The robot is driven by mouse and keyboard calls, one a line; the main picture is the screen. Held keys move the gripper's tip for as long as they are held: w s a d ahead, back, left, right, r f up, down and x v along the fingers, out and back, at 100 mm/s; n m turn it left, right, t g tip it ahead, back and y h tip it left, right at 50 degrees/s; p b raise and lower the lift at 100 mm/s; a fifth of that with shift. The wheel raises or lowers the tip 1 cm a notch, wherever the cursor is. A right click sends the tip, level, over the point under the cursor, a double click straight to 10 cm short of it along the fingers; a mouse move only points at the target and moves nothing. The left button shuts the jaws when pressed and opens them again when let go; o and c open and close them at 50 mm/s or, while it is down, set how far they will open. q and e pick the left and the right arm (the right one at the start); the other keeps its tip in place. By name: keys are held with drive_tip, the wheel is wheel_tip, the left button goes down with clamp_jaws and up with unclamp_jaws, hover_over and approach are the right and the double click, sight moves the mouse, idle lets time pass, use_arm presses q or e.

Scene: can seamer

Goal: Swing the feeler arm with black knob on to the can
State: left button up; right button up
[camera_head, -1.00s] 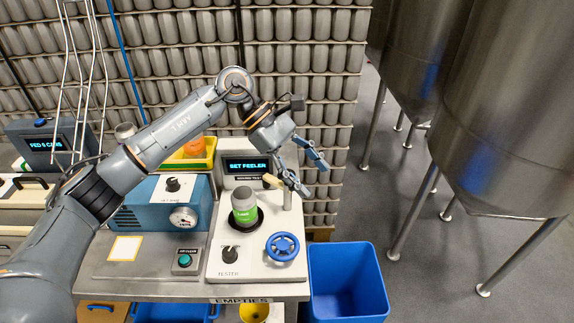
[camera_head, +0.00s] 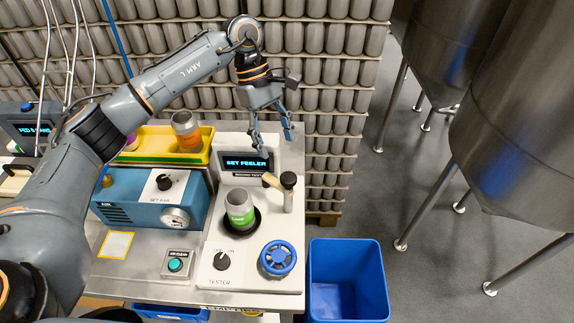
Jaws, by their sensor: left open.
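The feeler arm (camera_head: 272,181) is a short tan bar on an upright grey post topped by a black knob (camera_head: 288,179), at the right of the white tester. It points left and slightly back, above and behind the can. The can (camera_head: 239,209), grey with a green band, stands in a dark round seat on the tester. The feeler tip looks apart from the can. My left gripper (camera_head: 274,151) hangs above and behind the feeler post, fingers downward, open and empty, in front of the pallet wall. My right gripper is not in view.
The tester (camera_head: 213,283) has a black switch, a blue handwheel (camera_head: 278,258) and a "SET FEELER" display (camera_head: 245,164). A blue box with a gauge (camera_head: 150,197) stands left. A yellow tray (camera_head: 200,157) holds an orange-banded can. A blue bin (camera_head: 347,280) stands right.

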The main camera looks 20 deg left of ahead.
sight(288, 177)
use_arm(q)
drive_tip(key=p+x, duration=0.1)
drive_tip(key=x, duration=0.3)
drive_tip(key=p+x, duration=0.2)
drive_tip(key=x, duration=0.2)
drive_tip(key=shift+w+d+f, duration=0.15)
drive_tip(key=shift+d+f, duration=0.1)
drive_tip(key=shift+f, duration=0.4)
drive_tip(key=shift+c, duration=0.9)
clamp_jaws()
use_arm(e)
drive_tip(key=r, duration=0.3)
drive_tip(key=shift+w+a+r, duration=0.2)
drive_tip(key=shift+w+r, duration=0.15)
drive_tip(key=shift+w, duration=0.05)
